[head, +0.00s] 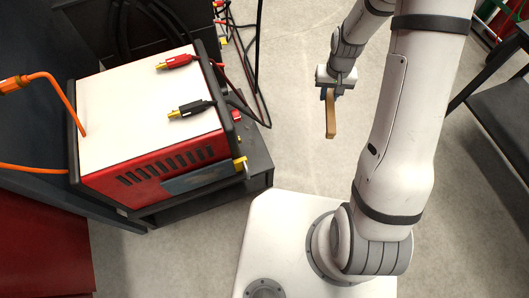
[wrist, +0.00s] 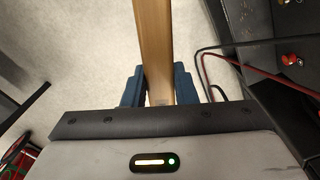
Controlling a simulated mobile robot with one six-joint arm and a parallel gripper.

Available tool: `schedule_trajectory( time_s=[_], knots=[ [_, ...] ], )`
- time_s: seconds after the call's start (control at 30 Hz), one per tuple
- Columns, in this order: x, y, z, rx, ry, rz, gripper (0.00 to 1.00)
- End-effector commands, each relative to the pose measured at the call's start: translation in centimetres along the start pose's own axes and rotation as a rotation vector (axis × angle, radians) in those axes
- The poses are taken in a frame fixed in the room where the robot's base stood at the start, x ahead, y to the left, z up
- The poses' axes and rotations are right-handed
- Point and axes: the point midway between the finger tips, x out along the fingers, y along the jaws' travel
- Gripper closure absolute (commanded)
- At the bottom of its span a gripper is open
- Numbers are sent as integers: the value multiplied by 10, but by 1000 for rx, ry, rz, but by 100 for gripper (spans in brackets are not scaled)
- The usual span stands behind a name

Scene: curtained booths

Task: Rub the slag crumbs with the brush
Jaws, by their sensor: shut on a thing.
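My gripper (head: 328,90) is at the upper middle of the head view, over open floor. It is shut on the tan wooden bar of the brush (head: 331,116). In the wrist view the brush (wrist: 154,45) runs up from between the two blue fingers of my gripper (wrist: 160,88) and out of the top edge. Its bristles cannot be made out in either view. No slag crumbs show in either view.
A red machine with a white top (head: 135,110) stands at the left on a dark stand, with two cable plugs (head: 190,108) on it. Cables hang behind it. A dark table (head: 503,105) is at the right. Grey floor (head: 290,150) lies clear between.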

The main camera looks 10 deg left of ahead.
Motion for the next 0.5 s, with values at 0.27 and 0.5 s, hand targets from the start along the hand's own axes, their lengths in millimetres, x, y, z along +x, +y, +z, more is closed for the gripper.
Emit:
schedule_trajectory(
  time_s=[0.27,0.5],
  knots=[
    [103,-80,21,-188,0,0,93],
    [174,-141,49,-344,0,-1,93]
  ],
)
